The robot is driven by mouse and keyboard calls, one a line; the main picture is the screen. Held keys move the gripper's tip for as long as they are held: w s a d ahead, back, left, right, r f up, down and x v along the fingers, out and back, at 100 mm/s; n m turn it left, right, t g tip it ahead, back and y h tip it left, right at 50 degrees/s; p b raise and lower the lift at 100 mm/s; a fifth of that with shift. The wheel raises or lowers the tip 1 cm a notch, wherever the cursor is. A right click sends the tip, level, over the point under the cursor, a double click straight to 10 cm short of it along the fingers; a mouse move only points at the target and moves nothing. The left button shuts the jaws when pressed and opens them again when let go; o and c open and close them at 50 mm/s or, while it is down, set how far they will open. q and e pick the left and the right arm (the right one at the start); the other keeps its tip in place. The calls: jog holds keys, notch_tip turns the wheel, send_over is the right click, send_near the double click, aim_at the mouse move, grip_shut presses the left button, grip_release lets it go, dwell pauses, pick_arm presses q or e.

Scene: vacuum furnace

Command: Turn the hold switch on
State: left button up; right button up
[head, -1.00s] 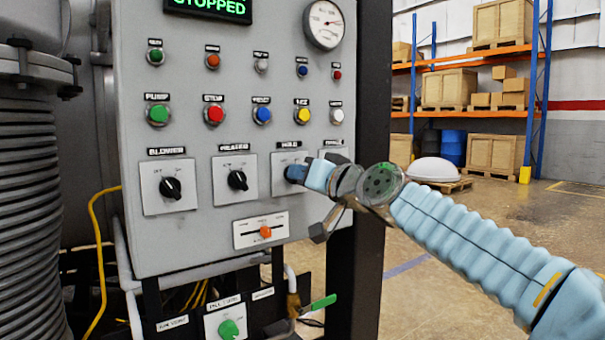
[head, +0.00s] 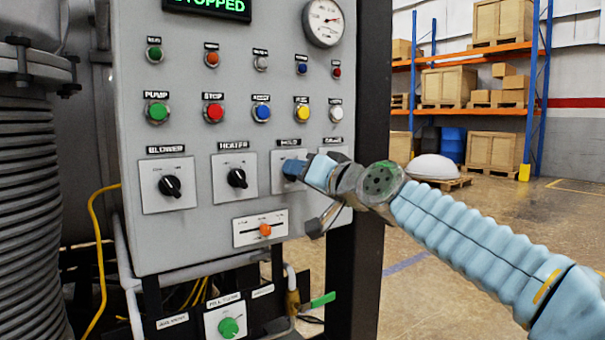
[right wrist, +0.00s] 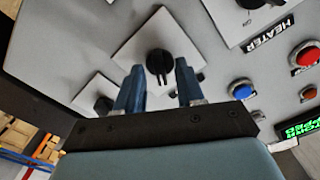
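The hold switch is a black rotary knob on a white square plate (head: 279,184) under the HOLD label, in the panel's knob row. In the head view my right gripper (head: 293,169) is at this knob and covers most of it. In the right wrist view the black knob (right wrist: 158,63) shows with its grip bar between the two blue fingertips of my gripper (right wrist: 160,72). The fingers stand apart, with a gap on either side of the knob. Contact cannot be made out. My left gripper is not in view.
The blower knob (head: 170,186) and heater knob (head: 237,178) sit left of the hold switch. Several coloured push buttons, such as the yellow one (head: 302,114), are above. An orange slider (head: 265,230) is below. Open floor lies right of the panel's dark post (head: 372,120).

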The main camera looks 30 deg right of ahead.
jog(key=shift+s, duration=0.1)
jog(key=s+d+b, duration=0.1)
jog(key=s+b, duration=0.1)
jog(key=s, duration=1.1)
jog(key=shift+s, duration=0.3)
